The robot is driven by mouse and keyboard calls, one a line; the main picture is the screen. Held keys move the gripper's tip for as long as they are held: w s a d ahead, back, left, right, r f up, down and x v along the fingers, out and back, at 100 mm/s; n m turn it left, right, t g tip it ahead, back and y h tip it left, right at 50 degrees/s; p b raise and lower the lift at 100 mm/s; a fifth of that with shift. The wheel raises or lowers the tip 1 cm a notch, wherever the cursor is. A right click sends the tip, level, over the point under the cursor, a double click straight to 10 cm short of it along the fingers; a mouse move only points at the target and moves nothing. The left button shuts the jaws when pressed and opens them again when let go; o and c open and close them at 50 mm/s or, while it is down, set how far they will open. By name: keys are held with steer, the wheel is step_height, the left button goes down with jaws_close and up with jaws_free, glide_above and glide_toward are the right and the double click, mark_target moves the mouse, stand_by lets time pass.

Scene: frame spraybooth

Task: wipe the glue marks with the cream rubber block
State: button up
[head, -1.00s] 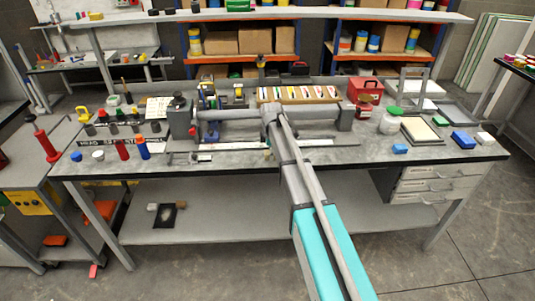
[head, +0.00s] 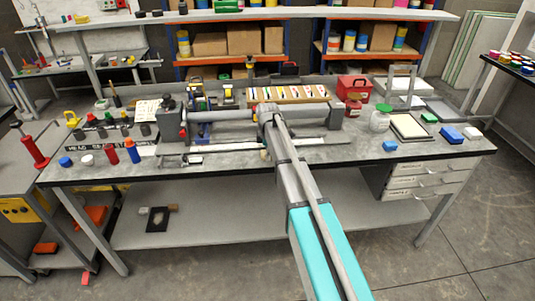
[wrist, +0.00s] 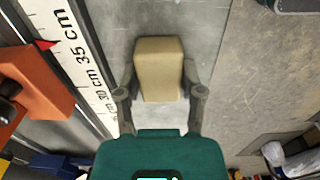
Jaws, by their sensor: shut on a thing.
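The cream rubber block (wrist: 159,55) is in my gripper (wrist: 159,80), one finger on each side of it, in the wrist view. Beneath it is a bare grey metal strip (wrist: 115,25) beside a white ruler scale (wrist: 82,60). I cannot tell whether the block touches the surface. In the head view my arm reaches over the middle of the workbench (head: 330,158), and my gripper is largely hidden behind it. I cannot make out any glue marks in either view.
An orange part (wrist: 35,85) stands left of the ruler in the wrist view. On the bench are a red toolbox (head: 360,88), a jar with a green lid (head: 380,120), a framed tray (head: 408,127) and blue blocks (head: 452,135). Red and blue bottles stand at the left front.

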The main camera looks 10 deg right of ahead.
mark_target(257, 158)
steer(key=shift+a, duration=0.15)
steer(key=shift+w+a+r, duration=0.1)
steer(key=shift+a, duration=1.8)
steer(key=shift+r+p, duration=3)
steer(key=shift+p, duration=0.15)
steer(key=shift+r, duration=0.1)
steer(key=shift+r+p, duration=1.45)
steer(key=shift+p, duration=0.05)
